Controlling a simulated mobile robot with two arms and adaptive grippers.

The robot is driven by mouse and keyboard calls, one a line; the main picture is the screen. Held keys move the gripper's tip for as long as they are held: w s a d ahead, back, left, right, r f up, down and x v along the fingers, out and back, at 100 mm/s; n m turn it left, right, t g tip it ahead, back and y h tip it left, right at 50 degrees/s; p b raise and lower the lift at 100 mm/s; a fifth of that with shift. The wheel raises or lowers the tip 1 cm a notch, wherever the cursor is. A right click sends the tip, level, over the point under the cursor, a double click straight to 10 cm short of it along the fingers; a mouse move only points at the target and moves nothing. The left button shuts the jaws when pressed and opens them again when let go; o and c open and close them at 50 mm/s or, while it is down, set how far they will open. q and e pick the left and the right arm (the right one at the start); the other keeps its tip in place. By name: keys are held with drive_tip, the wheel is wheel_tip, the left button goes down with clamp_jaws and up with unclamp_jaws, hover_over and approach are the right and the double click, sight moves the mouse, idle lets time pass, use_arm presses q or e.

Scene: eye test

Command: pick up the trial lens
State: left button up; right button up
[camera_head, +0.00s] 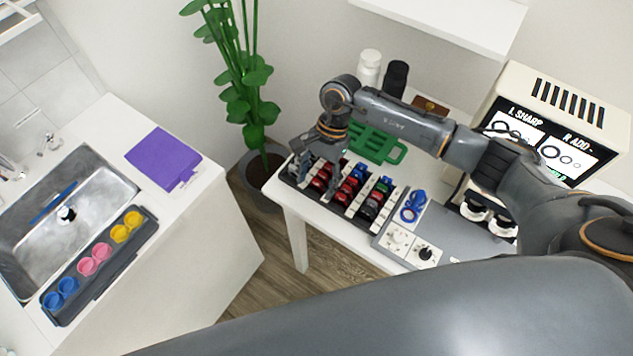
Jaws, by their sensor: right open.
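Small round trial lenses with red, blue, green and black rims (371,208) stand in rows in a dark lens case with white dividers (338,211) on the white table. Which of them is the trial lens of the task, I cannot tell. My right gripper (318,163) reaches in from the right and is over the left end of the case, pointing down. It is open, and I see nothing held in it. It hides part of the leftmost row, and whether it touches a lens is unclear. My left gripper is not in view.
A green holder (374,143), bottles (369,68) and a chart box (560,105) stand behind. A plant (250,100) is left of the table. A sink counter (190,225) is far left.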

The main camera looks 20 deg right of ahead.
drive_tip(key=c, duration=0.8)
drive_tip(key=shift+c, duration=0.2)
drive_tip(key=shift+r, duration=0.15)
